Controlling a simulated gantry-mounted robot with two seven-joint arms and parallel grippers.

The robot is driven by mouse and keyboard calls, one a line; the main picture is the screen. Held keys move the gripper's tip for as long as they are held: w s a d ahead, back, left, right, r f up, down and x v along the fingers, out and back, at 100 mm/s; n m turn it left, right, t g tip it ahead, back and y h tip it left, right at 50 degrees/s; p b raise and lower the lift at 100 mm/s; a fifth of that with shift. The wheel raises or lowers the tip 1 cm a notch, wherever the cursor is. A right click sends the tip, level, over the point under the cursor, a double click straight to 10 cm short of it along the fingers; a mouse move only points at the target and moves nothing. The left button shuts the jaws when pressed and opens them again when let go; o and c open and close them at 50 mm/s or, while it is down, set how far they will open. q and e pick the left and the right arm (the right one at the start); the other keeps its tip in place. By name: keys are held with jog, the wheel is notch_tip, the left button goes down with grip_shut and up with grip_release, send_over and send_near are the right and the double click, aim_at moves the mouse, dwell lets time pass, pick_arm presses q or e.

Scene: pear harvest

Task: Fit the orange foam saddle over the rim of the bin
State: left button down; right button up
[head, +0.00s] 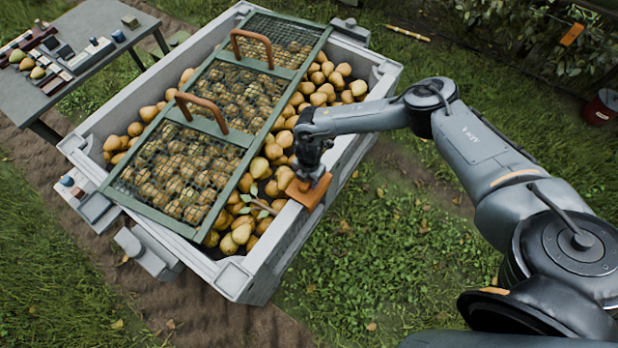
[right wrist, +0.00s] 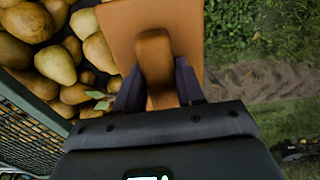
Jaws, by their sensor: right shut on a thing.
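The orange foam saddle (head: 308,190) is at the right-hand rim of the grey bin (head: 236,275) in the head view. My right gripper (head: 307,175) is shut on the saddle's raised grip from above. In the right wrist view the saddle (right wrist: 185,25) shows as a flat orange plate with a rounded grip between the two dark fingers of my gripper (right wrist: 158,88). The saddle covers part of the rim; I cannot tell whether it is seated on it or just above it. My left gripper is not in view.
Pears (head: 320,85) fill the bin, partly under a green mesh lid (head: 225,125) with two brown handles. Leaves and a thin brown stick lie on the pears near the saddle. A grey table (head: 85,50) with small items stands at upper left.

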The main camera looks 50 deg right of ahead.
jog(key=shift+f, duration=0.3)
dwell(0.5)
jog(key=o, duration=1.1)
jog(key=shift+o, duration=0.2)
